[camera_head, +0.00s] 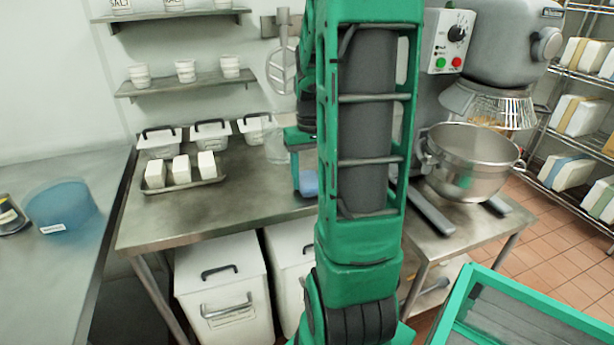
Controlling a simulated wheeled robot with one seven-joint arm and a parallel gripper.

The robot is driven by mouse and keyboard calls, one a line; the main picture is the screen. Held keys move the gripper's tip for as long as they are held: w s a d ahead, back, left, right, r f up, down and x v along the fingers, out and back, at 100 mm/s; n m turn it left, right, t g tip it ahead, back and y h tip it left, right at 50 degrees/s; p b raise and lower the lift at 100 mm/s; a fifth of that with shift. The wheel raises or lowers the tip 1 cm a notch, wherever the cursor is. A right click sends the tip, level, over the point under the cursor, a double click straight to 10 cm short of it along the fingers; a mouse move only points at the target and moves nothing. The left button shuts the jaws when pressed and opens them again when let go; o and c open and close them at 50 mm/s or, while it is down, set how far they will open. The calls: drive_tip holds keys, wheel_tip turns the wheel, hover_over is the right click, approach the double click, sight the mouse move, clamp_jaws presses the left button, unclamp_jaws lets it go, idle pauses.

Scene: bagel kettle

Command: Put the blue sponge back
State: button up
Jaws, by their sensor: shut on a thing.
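The blue sponge (309,183) shows as a small blue block just left of my arm, low over the steel table. My gripper (304,180) is shut on it, with one green finger visible along the sponge's left side. My own green arm hides the right side of the gripper and perhaps part of the sponge. I cannot tell whether the sponge touches the table.
A clear container (276,152) stands close left of my gripper. A tray (188,186) with white blocks and several lidded white bins (158,145) stand further left. A mixer bowl (474,165) is at right. A blue tub (62,205) sits on the left counter. The table's front is clear.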

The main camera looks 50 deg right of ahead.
sight(309, 180)
drive_tip(key=o, duration=1.5)
drive_tip(key=shift+f, duration=0.1)
drive_tip(key=shift+o, duration=0.2)
wheel_tip(309, 180, up, 12)
drive_tip(key=s+a+f, duration=0.3)
drive_tip(key=s+a, duration=0.4)
drive_tip(key=a, duration=0.1)
drive_tip(key=s+a+f, duration=0.4)
drive_tip(key=s+a, duration=0.2)
drive_tip(key=a, duration=0.2)
drive_tip(key=shift+s+a, duration=0.15)
drive_tip(key=shift+s, duration=0.2)
